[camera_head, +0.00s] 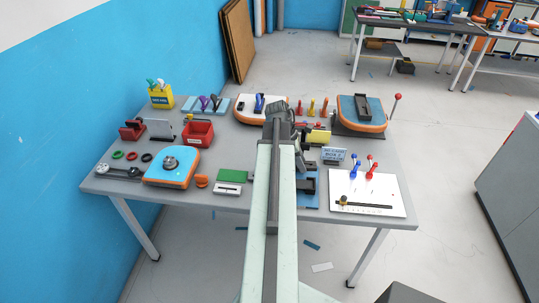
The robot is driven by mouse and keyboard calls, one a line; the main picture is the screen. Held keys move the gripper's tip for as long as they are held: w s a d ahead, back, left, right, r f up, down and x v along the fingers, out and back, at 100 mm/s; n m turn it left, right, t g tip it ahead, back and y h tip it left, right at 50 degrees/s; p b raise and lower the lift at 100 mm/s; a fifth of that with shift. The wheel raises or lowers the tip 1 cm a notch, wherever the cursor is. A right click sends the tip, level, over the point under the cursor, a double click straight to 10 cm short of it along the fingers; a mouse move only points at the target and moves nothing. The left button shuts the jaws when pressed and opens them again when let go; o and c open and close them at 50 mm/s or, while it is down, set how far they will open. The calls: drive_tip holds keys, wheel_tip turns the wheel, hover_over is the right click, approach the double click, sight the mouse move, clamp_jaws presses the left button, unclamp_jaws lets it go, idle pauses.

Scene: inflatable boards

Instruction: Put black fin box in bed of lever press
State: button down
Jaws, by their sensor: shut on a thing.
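A black box-shaped thing (307,186), which I take to be the black fin box, shows just right of my arm, over a blue mat (308,201) at the table's front. My gripper (303,166) is a small dark shape at the upper end of this box, partly hidden by my pale arm. It is shut on the box. Whether the box touches the mat I cannot tell. The lever press (345,129) stands at the back right, with a red-knobbed lever (397,98) on its right. An orange-and-blue board with a black block (362,106) is on it.
A white board (368,204) with blue and red tools lies at the front right. A small sign (334,155) and a yellow cylinder (319,136) stand between mat and press. A blue-topped orange board (171,166) and a red bin (198,133) are on the left.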

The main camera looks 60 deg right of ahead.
sight(302, 185)
wheel_tip(302, 185, down, 10)
drive_tip(key=b, duration=1)
drive_tip(key=shift+r, duration=0.2)
drive_tip(key=c, duration=0.8)
unclamp_jaws()
drive_tip(key=shift+c, duration=0.2)
drive_tip(key=shift+f, duration=0.15)
drive_tip(key=p+v, duration=0.7)
drive_tip(key=shift+r, duration=0.4)
